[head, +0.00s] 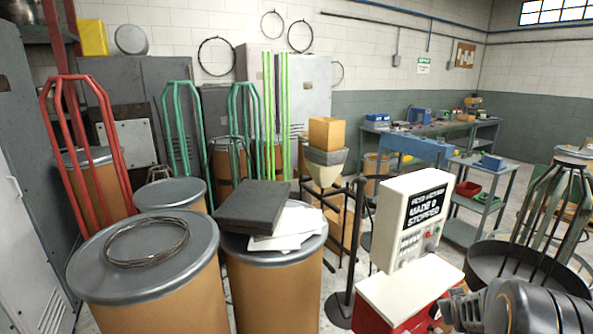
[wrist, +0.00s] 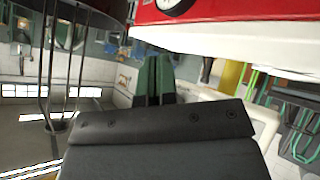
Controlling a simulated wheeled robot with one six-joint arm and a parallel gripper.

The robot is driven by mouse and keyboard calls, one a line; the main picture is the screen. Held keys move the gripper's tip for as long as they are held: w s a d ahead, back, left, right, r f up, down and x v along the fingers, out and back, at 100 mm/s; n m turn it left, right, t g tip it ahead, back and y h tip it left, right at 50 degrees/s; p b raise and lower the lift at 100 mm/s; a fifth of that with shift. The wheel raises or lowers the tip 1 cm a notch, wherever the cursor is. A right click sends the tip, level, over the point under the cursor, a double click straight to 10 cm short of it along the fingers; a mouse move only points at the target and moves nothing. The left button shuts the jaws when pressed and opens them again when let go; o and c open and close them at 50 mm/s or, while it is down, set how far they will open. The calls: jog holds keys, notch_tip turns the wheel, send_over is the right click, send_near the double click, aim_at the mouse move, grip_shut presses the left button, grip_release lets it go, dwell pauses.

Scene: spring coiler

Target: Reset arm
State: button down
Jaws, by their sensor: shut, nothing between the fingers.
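My gripper (wrist: 154,78) shows in the wrist view as two dark green and black fingers side by side, closed together with nothing between them. The dark grey body of my gripper fills the lower part of that view. The wrist picture is turned over, with the room's windows low at the left. A red and white machine surface (wrist: 215,32) lies along the top right of the wrist view, close to the fingers; I cannot tell the exact gap. In the head view, my gripper cannot be made out; grey metal parts at the lower right look like my arm.
Drums (head: 150,285) crowd the left, one bearing a wire coil (head: 147,242). A dark wire stand (head: 530,262) is at right. Open floor shows toward the back right.

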jog(key=s+a+r+g+y, duration=0.2)
jog(key=s+a+r, duration=0.2)
jog(key=s+a, duration=0.4)
jog(key=s+a+r+g+y, duration=0.2)
jog(key=s+a, duration=0.6)
jog(key=a, duration=1)
notch_tip(320, 180, up, 2)
jog(key=shift+a+r+g+y, duration=0.15)
jog(key=shift+g+y, duration=0.15)
jog(key=shift+y, duration=0.2)
jog(key=shift+s, duration=0.15)
